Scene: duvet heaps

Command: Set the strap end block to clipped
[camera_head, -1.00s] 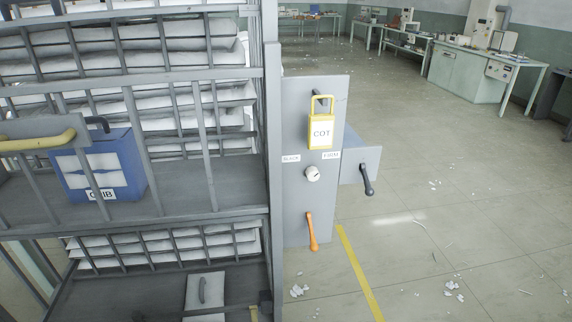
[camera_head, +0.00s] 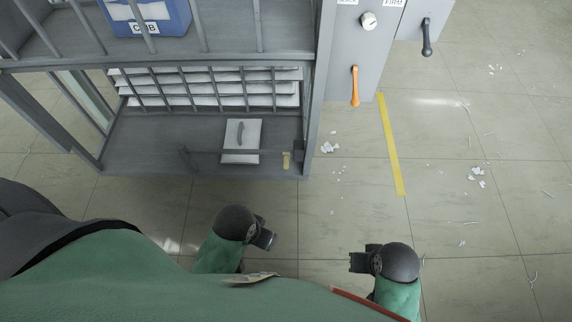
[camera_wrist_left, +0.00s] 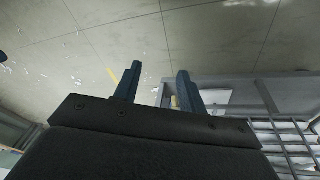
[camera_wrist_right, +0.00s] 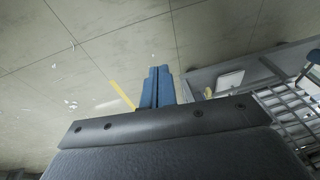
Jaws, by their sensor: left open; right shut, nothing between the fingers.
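On the lower shelf of the grey rack, a thin dark bar or strap (camera_head: 210,152) runs across the front, past a white lidded box (camera_head: 233,154) with a grey handle. A small tan piece (camera_head: 286,160) sits near its right end by the shelf's front edge; I cannot tell whether this is the strap end block or whether it is clipped. My left gripper (camera_head: 265,238) is open and empty below the rack front; its parted fingers show in the left wrist view (camera_wrist_left: 157,85). My right gripper (camera_head: 357,262) is shut and empty, farther right; its fingers touch in the right wrist view (camera_wrist_right: 158,85).
The barred grey rack (camera_head: 200,63) fills the upper left, with a blue bin (camera_head: 170,18) above. A grey panel (camera_head: 345,55) with an orange handle (camera_head: 355,87) and a round lock (camera_head: 369,20) stands right of it. Floor with a yellow line (camera_head: 390,145) and white scraps (camera_head: 478,173) is otherwise open.

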